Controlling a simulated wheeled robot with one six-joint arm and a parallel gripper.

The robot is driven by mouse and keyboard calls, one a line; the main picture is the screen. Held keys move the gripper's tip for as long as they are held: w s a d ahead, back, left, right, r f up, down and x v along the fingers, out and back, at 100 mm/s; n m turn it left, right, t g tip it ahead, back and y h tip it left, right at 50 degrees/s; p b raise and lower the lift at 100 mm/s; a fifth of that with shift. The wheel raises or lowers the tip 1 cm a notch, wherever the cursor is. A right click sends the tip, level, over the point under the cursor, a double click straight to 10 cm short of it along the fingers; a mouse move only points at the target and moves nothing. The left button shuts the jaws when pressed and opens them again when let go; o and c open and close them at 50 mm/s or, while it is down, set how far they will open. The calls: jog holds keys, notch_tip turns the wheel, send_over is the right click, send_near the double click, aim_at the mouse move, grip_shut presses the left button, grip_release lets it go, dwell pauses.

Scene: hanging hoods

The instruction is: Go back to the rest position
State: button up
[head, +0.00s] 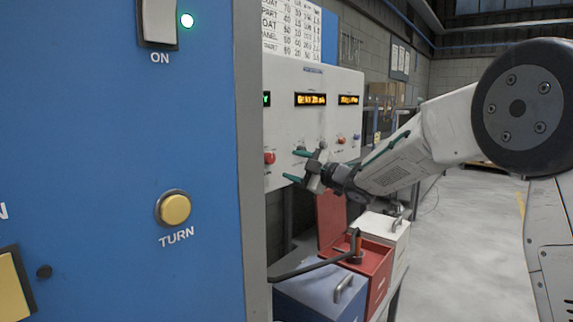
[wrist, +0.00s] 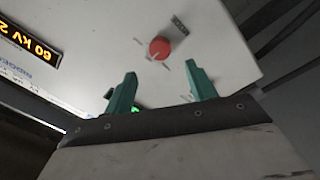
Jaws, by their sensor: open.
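My gripper (head: 297,166) is in front of the white control panel (head: 333,82), with its green fingers spread apart and nothing between them. The wrist view shows the same open gripper (wrist: 157,87) with its two green fingertips pointing at the panel face. A red knob (wrist: 160,48) lies beyond the fingertips, apart from them. In the head view the red knob (head: 269,158) is just left of the fingers. My arm reaches in from the right.
A blue cabinet (head: 100,220) with a yellow TURN button (head: 173,208) fills the left. Below my gripper are an open red box (head: 377,262) with a tool in it, a blue box (head: 318,297) and a white box (head: 378,226). Open floor (head: 470,230) lies right.

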jog(key=shift+s+d, duration=0.1)
jog(key=shift+d, duration=0.1)
jog(key=w+d+f+m+t+h, duration=0.1)
jog(key=w+d+f+m+h, duration=0.1)
jog(key=d+f+m+h, duration=0.5)
jog(key=s+d+f+m+g+h, duration=0.2)
jog(key=s+d+f+m+h, duration=0.1)
jog(key=s+d, duration=0.2)
jog(key=s+d+f+m+g+h, duration=0.1)
jog(key=s+d+f+m+h, duration=0.1)
jog(key=s+d+m+h, duration=0.25)
jog(key=s+d+m+g, duration=0.2)
jog(key=s+d+g, duration=0.1)
jog(key=s, duration=1.2)
jog(key=s+d+m+g, duration=0.2)
jog(key=s, duration=1.3)
jog(key=s+d+m+g, duration=0.3)
jog(key=s, duration=1.2)
jog(key=shift+d+f+g, duration=0.3)
